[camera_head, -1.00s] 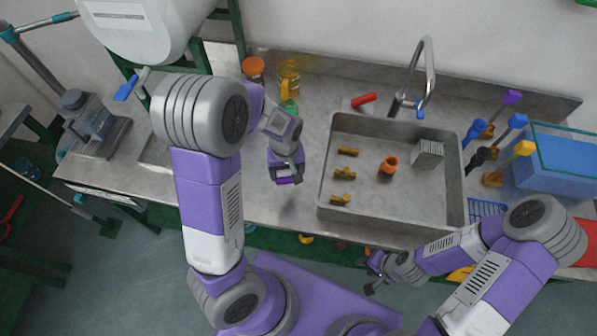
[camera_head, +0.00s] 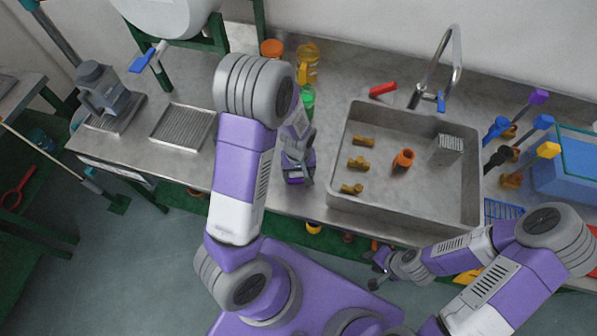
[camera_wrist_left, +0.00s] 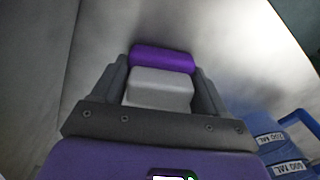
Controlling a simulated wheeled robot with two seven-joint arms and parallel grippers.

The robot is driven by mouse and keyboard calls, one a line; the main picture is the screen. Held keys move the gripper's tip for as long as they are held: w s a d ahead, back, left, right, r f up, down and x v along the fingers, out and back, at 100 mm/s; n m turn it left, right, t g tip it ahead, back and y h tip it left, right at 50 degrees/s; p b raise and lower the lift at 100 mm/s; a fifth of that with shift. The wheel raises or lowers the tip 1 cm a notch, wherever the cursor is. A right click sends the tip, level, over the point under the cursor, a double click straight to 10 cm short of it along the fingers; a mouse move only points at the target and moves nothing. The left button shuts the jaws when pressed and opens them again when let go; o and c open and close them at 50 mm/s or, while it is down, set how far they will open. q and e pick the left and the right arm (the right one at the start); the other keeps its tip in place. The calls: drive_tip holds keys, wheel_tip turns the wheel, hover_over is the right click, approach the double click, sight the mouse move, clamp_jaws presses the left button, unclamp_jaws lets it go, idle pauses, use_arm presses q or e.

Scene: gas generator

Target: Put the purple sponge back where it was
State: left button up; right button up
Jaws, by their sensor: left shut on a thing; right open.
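The purple sponge (camera_wrist_left: 162,60) shows in the left wrist view, held between the fingertips of my left gripper (camera_wrist_left: 160,85). A pale grey block lies directly behind its purple part; I cannot tell if it belongs to the sponge. In the head view my left gripper (camera_head: 298,178) is over the counter, just left of the sink (camera_head: 400,225), and pointing down. The sponge is mostly hidden there. I cannot tell whether it touches the counter. My right gripper (camera_head: 377,277) is open and empty, in front of the counter's front edge.
The sink holds several brass fittings, an orange part (camera_head: 403,159) and a grey block (camera_head: 447,149). Behind my left gripper stand a green bottle (camera_head: 308,101) and a yellow jug (camera_head: 307,65). A ribbed tray (camera_head: 183,126) lies left. A faucet (camera_head: 452,60) rises behind the sink.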

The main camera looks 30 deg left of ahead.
use_arm(q)
drive_tip(key=shift+f, duration=0.15)
drive_tip(key=o, duration=0.9)
drive_tip(key=shift+o, duration=0.2)
drive_tip(key=shift+r, duration=0.2)
wheel_tip(320, 180, up, 12)
drive_tip(key=p, duration=0.3)
drive_tip(key=shift+f, duration=0.1)
